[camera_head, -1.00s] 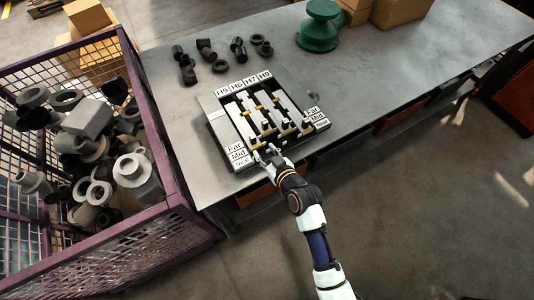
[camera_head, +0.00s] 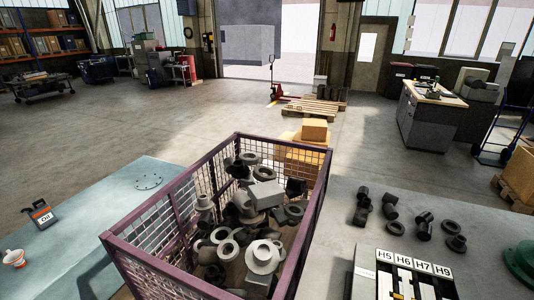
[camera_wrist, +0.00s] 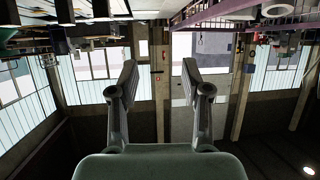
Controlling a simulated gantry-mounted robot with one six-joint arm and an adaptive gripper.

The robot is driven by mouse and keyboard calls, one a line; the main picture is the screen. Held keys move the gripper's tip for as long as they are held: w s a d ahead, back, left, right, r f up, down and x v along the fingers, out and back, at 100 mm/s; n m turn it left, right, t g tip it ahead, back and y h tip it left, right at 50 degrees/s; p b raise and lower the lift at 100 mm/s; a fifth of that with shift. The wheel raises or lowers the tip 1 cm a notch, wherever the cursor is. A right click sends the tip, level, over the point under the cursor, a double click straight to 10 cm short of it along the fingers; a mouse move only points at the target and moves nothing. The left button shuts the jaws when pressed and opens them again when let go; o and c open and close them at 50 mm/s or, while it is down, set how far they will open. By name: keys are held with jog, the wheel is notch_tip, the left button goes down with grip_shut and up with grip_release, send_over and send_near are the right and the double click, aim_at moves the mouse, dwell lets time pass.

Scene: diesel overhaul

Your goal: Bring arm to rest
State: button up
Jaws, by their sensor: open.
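My gripper (camera_wrist: 160,90) shows in the wrist view with its two fingers apart and nothing between them. The wrist view is upside down and looks across the hall toward windows and a doorway. My arm and gripper are not in the head view. The labelled fixture (camera_head: 404,272), with signs H5, H6, H7 and H9, sits on the grey table at the lower right of the head view. Only its far part shows; the rest is cut off by the frame edge.
A purple mesh crate (camera_head: 158,205) full of grey parts stands mid-front. The grey table (camera_head: 345,208) at right holds several dark fittings and a green part (camera_head: 522,262). Open floor lies beyond.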

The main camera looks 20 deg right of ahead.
jog(key=w+a+r+n+t+y, duration=0.1)
jog(key=w+a+r+n+y, duration=0.1)
jog(key=w+a+r, duration=0.3)
jog(key=w+a+r+n+y, duration=0.1)
jog(key=a+r, duration=0.2)
jog(key=a, duration=0.4)
jog(key=a+r+n+y, duration=0.1)
jog(key=a+r, duration=0.2)
jog(key=a, duration=0.3)
jog(key=s+a+r+n+y, duration=0.1)
jog(key=a+r, duration=0.2)
jog(key=a, duration=0.3)
jog(key=a+r+n+y, duration=0.1)
jog(key=a+r, duration=0.2)
jog(key=a, duration=0.3)
notch_tip(320, 180, up, 14)
jog(key=p, duration=1.4)
jog(key=shift+s+a+y, duration=0.3)
jog(key=shift+s+a, duration=0.15)
